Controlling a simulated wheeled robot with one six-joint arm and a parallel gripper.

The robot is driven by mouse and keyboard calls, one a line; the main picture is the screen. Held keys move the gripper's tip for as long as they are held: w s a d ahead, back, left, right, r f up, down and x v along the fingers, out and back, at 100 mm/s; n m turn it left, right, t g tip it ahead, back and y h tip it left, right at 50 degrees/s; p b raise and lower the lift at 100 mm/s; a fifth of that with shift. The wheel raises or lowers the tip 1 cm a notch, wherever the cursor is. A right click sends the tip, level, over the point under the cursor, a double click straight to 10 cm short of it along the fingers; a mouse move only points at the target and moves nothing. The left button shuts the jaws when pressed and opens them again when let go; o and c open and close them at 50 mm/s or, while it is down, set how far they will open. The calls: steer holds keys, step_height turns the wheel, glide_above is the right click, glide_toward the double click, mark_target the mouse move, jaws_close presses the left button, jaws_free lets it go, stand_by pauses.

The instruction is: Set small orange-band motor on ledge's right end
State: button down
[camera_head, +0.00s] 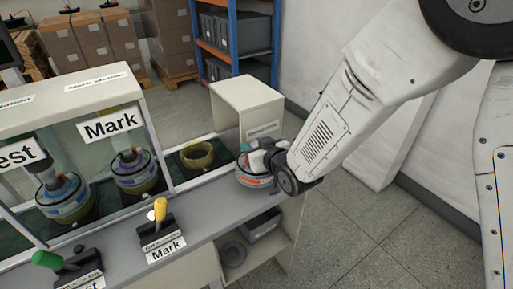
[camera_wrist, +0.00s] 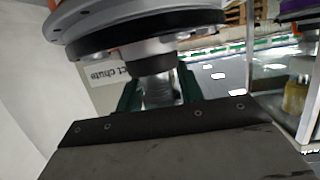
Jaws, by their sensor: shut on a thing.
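The small motor with an orange band (camera_head: 254,179) is at the right end of the grey ledge (camera_head: 205,207) in the head view. My gripper (camera_head: 273,160) is shut on the motor's upper part from the right side.
A cream chute box (camera_head: 247,105) stands behind the motor. An olive ring (camera_head: 196,156) lies to its left. Two other motors stand in the Test (camera_head: 62,197) and Mark (camera_head: 136,171) bays. A yellow-handled lever (camera_head: 160,210) and a green-handled lever (camera_head: 47,259) stand on the ledge further left.

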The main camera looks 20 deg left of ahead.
steer(key=shift+d+f, duration=0.1)
steer(key=shift+f, duration=1.55)
steer(key=shift+f, duration=0.1)
steer(key=c, duration=0.9)
jaws_free()
steer(key=shift+f, duration=0.1)
steer(key=shift+s+d+r, duration=0.25)
steer(key=v, duration=1.1)
steer(key=shift+s+d+r, duration=0.1)
steer(key=shift+d, duration=0.05)
